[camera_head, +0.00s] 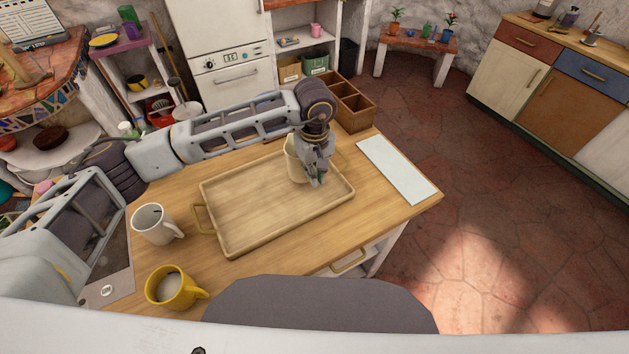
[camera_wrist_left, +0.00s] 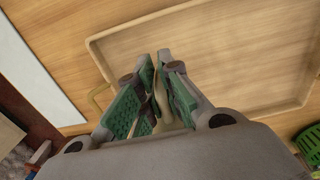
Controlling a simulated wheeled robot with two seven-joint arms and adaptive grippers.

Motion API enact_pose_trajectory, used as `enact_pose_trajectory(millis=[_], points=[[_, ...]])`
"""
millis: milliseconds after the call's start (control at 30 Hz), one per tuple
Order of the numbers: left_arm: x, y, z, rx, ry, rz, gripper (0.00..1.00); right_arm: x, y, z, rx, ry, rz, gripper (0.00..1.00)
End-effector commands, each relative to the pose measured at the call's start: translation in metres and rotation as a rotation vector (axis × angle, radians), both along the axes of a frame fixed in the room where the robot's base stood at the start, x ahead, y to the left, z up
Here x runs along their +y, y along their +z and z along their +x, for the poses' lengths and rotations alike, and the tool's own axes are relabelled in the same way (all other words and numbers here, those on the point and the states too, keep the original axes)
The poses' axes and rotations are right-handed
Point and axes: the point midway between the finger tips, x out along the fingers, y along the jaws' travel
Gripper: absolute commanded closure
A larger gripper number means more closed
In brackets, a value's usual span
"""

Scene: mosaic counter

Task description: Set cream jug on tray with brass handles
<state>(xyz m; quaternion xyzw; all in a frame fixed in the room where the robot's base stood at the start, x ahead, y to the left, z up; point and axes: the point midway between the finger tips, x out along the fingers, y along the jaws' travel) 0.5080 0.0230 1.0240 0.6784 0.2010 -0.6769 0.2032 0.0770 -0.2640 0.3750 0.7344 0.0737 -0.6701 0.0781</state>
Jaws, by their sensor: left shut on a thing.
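The cream jug (camera_head: 294,162) is over the right part of the wooden tray (camera_head: 245,207) in the head view, partly hidden by my gripper. I cannot tell whether its base touches the tray. My left gripper (camera_head: 316,177) is shut on the jug, its fingers pointing down. In the left wrist view the gripper (camera_wrist_left: 157,85) has a cream edge of the jug (camera_wrist_left: 160,98) between its green-padded fingers. The tray (camera_wrist_left: 225,65) lies beneath, with a brass handle (camera_wrist_left: 97,97) at one end. Another brass handle (camera_head: 199,219) shows at the tray's left end. My right gripper is not in view.
A white mug (camera_head: 152,225) and a yellow mug (camera_head: 170,289) stand left of the tray on the wooden counter (camera_head: 290,255). A pale panel (camera_head: 397,170) lies to the right. A wooden compartment box (camera_head: 352,110) stands behind. The tray's left part is empty.

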Motion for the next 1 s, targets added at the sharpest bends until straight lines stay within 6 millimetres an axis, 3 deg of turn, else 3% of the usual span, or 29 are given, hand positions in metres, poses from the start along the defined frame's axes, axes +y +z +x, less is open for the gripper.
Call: enact_pose_trajectory(millis=[400,933,1000], points=[[0.0,-0.033,0.0,0.001,0.0,-0.001,1.0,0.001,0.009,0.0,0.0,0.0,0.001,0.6],[0.0,-0.04,0.0,-0.001,-0.001,0.0,1.0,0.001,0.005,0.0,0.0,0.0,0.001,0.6],[0.0,-0.04,0.0,0.0,-0.001,0.0,0.87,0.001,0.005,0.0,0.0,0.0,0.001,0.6]])
